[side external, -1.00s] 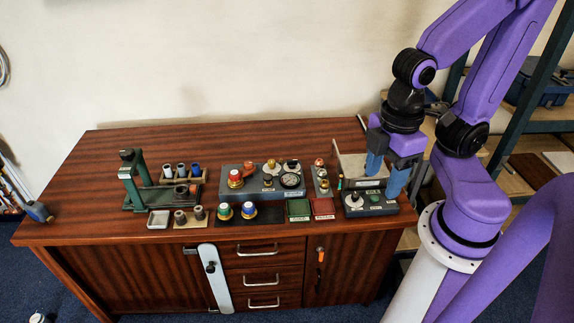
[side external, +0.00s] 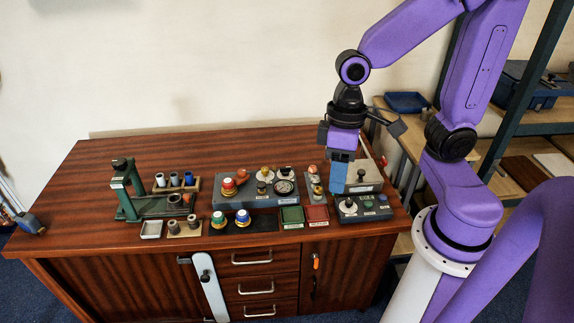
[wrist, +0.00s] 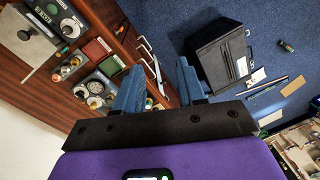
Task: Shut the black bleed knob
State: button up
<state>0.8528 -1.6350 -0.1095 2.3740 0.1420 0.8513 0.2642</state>
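My gripper (side external: 338,188) hangs over the right part of the bench, by the small fittings block. In the wrist view its two blue fingers (wrist: 158,88) stand apart with nothing between them. The grey manifold block (side external: 240,199) carries red and brass knobs and a round gauge (side external: 285,187); the gauge also shows in the wrist view (wrist: 95,87). A small dark knob (side external: 285,170) stands behind the gauge. Another black knob (wrist: 24,35) sits on a grey plate. I cannot tell which is the bleed knob, nor whether it is open.
Blue and green-topped knobs stand in front of the manifold. A green stand (side external: 124,190) is at left. The rear bench is clear.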

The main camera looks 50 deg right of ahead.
jog(key=w+d+f+m+y, duration=0.2)
jog(key=w+m, duration=0.8)
jog(key=w, duration=0.1)
jog(key=m+t, duration=0.4)
jog(key=m, duration=1.8)
send_over(286, 167)
jog(key=s+d, duration=0.5)
notch_tip(286, 167, down, 10)
jog(key=x, duration=1.7)
jog(key=shift+s+a, duration=0.1)
jog(key=shift+a, duration=0.1)
jog(key=shift+c, duration=0.3)
grip_shut()
